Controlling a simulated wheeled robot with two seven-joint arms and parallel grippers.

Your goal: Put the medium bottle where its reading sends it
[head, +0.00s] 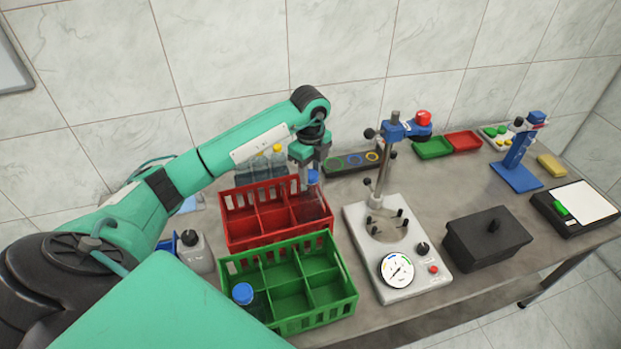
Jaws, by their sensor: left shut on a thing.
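My left gripper (313,165) is shut on the blue-capped bottle (313,206), gripping it near the cap. The bottle is clear and looks upright, at the right end of the red crate (270,242). Its base is hidden, so I cannot tell whether it touches the crate floor. The green crate (345,297) stands in front of the red one. My right gripper is out of view.
Several bottles (263,167) stand behind the red crate. A white container (195,250) is at its left. A black lidded box (487,238), a blue stand (517,172), a scale (585,205) and small green (433,148) and red (463,141) trays lie right.

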